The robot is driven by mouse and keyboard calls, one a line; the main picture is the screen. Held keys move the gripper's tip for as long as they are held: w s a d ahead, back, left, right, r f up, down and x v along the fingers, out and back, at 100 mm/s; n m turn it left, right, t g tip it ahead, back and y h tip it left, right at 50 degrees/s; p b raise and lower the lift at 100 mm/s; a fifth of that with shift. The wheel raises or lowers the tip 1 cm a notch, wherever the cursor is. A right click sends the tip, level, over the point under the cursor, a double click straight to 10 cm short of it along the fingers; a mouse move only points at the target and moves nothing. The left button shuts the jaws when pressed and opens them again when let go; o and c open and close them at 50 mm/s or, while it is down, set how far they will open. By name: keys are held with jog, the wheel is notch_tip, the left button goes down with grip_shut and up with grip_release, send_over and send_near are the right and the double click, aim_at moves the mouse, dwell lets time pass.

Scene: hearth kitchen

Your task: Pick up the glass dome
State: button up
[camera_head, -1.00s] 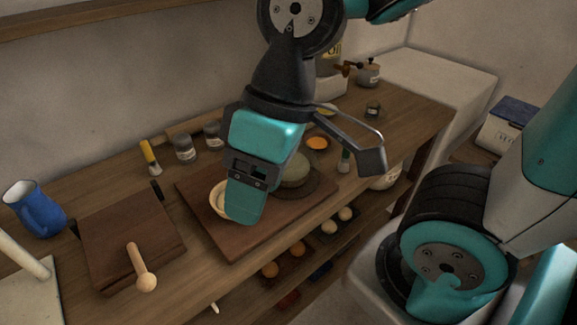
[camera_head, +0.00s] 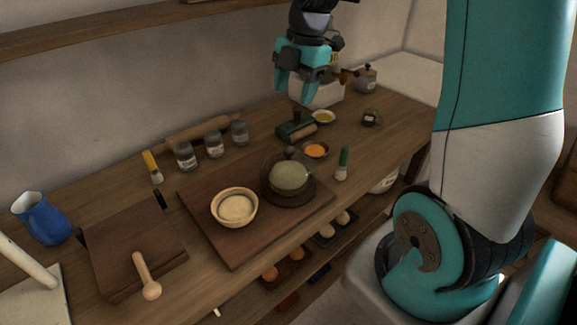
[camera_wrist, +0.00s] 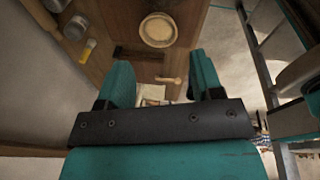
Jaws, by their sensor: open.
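The glass dome (camera_head: 290,168) is clear with a dark knob on top. It stands upright over a pale round mass on a dark round base, on the right part of a wooden board (camera_head: 235,250). My gripper (camera_head: 294,92) is open and empty, raised above the back of the counter, beyond the dome and apart from it. In the wrist view my two teal fingers (camera_wrist: 160,65) are spread with nothing between them. I cannot make out the dome in the wrist view.
A bowl (camera_head: 235,207) of pale contents sits left of the dome on the board; it also shows in the wrist view (camera_wrist: 158,30). An orange-filled dish (camera_head: 316,150), a green-handled brush (camera_head: 343,163) and several jars (camera_head: 214,145) stand nearby. A blue jug (camera_head: 40,218) is at left.

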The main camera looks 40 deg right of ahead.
jog(key=d+n, duration=0.1)
jog(key=d, duration=0.2)
jog(key=p, duration=0.3)
send_near(289, 149)
jog(key=f, duration=0.2)
jog(key=w+f, duration=0.1)
jog(key=f, duration=0.2)
jog(key=shift+a+f, duration=0.15)
jog(key=shift+a, duration=0.05)
jog(key=shift+w+a+f+p, duration=0.1)
jog(key=shift+f+p, duration=0.15)
jog(key=shift+f, duration=0.6)
jog(key=shift+w+a+f+p, duration=0.1)
jog(key=shift+f+p, duration=0.15)
jog(key=shift+f, duration=0.6)
jog(key=shift+w+a+f+p, duration=0.15)
jog(key=shift+f+p, duration=0.1)
jog(key=shift+f, duration=0.6)
grip_shut()
